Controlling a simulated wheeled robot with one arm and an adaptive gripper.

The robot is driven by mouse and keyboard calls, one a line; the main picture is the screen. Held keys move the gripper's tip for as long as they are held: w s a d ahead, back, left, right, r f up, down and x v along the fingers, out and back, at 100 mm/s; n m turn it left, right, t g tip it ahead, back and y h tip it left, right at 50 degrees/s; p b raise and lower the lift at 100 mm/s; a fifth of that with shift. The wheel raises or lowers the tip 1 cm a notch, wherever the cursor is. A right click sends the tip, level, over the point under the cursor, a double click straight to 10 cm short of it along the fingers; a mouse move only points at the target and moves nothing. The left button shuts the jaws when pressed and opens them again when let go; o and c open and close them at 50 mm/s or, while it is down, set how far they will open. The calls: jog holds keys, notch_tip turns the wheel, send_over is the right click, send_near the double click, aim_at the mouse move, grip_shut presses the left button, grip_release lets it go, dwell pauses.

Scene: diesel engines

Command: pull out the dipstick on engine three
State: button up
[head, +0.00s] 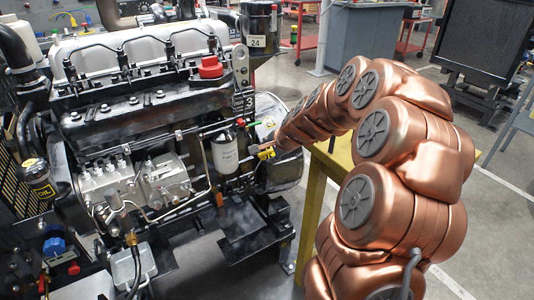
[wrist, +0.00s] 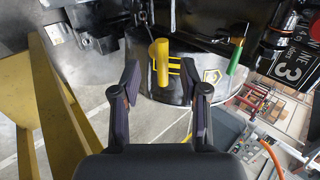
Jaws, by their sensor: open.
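The dipstick's yellow handle (wrist: 161,62) stands out from the engine, ahead of and roughly between my fingertips in the wrist view. A yellow piece (head: 266,153), which looks like the same handle, shows beside the white filter in the head view. My gripper (wrist: 159,76) is open, with one dark finger on each side of the handle's line and no visible contact. The dipstick's shaft is hidden.
A green handle (wrist: 235,57) stands to the right of the yellow one. A white filter (head: 225,152) is close to my gripper's left in the head view. A yellow stand (head: 312,200) is beneath my arm.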

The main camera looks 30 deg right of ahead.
jog(key=v, duration=0.8)
jog(key=shift+s+r, duration=0.3)
jog(key=s+a+f+n+g+y, duration=0.1)
jog(key=s+a+f+n+g, duration=0.15)
jog(key=s+a+n, duration=0.5)
jog(key=s+a+f+n+g+y, duration=0.1)
jog(key=s+a+n+g, duration=0.2)
jog(key=a, duration=0.8)
jog(key=s+a+f+n+g+h, duration=0.1)
jog(key=s+a+n+g, duration=0.2)
jog(key=s, duration=0.8)
jog(key=s+a+f+n+g+h, duration=0.1)
jog(key=s+n+g, duration=0.3)
jog(key=s, duration=0.6)
notch_tip(320, 180, up, 21)
jog(key=t+p, duration=0.2)
jog(key=p, duration=1.7)
jog(key=shift+s+a+f+n, duration=0.15)
jog(key=shift+s+a+n, duration=0.05)
jog(key=shift+s+n, duration=0.2)
